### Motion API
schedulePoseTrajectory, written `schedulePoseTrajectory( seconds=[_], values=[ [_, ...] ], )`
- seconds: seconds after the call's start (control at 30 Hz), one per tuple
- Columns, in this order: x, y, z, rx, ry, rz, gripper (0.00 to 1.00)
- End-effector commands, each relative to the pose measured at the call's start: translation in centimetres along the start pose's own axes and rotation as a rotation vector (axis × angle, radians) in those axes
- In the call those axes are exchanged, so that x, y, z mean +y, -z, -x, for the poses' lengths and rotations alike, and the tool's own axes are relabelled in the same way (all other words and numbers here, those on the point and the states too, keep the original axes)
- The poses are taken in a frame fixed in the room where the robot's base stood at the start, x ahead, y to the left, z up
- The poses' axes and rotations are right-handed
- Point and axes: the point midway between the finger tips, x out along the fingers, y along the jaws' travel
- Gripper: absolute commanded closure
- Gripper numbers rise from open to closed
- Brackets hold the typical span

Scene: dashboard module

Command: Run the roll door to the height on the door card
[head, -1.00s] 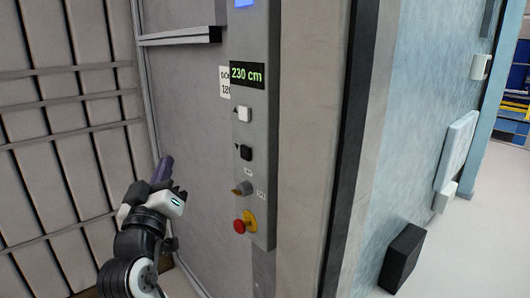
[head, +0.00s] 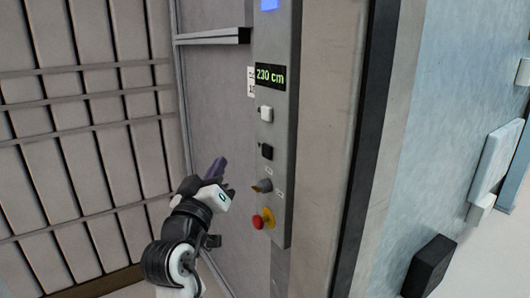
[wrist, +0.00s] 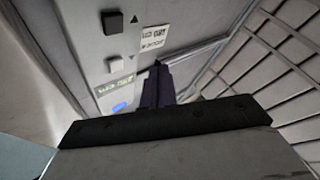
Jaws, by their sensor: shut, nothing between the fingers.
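The grey control panel (head: 283,140) stands on a pillar. Its green display (head: 270,76) reads 230 cm. Below it are a white button (head: 266,113), a black button (head: 266,151), a selector knob (head: 262,186) and a red stop knob (head: 258,221) on yellow. The white door card (head: 250,82) is partly hidden by the panel; it shows more fully, too blurred to read surely, in the wrist view (wrist: 153,38). My gripper (head: 217,167) is shut and empty, left of the panel, apart from the buttons. Its dark fingers (wrist: 157,76) also show in the wrist view.
A ribbed wall with horizontal bars (head: 85,150) fills the left; I cannot tell if it is the roll door. A ledge (head: 212,37) juts out left of the panel. A black box (head: 430,266) sticks out at lower right.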

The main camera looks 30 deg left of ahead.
Motion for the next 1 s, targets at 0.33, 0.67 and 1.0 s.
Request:
schedulePoseTrajectory(
  seconds=[0.33,0.67,1.0],
  values=[
    [2.5,-2.5,-3.4,-0.002,-0.002,0.000,1.00],
    [4.0,-4.0,-5.4,-0.001,0.000,0.000,1.00],
    [4.1,-4.1,-5.6,0.000,0.001,-0.001,1.00]
  ],
)
